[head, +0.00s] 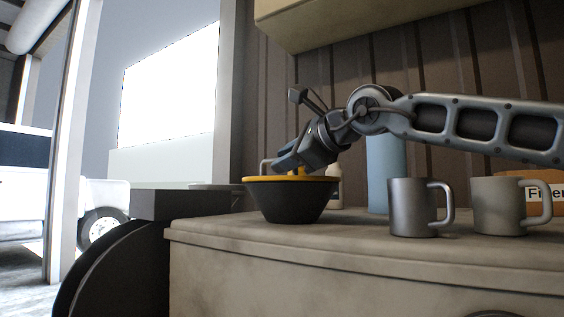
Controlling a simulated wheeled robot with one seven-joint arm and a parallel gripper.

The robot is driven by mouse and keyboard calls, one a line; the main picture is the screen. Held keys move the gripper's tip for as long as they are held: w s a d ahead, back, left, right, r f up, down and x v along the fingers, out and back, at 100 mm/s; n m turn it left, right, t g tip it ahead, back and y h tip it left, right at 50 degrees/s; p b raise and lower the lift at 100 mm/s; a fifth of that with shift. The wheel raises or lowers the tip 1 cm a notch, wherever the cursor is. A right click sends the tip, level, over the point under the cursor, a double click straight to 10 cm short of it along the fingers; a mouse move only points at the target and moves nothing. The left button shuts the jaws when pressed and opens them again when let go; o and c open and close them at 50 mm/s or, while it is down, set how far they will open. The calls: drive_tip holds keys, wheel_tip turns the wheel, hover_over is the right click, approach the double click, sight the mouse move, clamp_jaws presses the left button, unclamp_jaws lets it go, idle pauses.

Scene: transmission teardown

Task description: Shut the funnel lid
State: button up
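The funnel (291,203) is a dark, bowl-shaped body that narrows downward and stands on the counter left of centre. A yellow lid or rim (318,179) lies level across its top, seen nearly edge-on. A small yellow raised piece shows at its middle. My gripper (284,164) comes in from the upper right, tilted down to the left, with its tips just above the yellow top beside the raised piece. I cannot tell whether it touches it. The spacing of its fingers is hidden by the side view.
A tall blue cylinder (385,172) and an orange box (540,189) are behind. The counter (350,236) is clear in front of the funnel.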

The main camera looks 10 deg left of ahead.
drive_tip(key=v, duration=0.6)
drive_tip(key=shift+s, duration=0.15)
drive_tip(key=shift+d, duration=0.1)
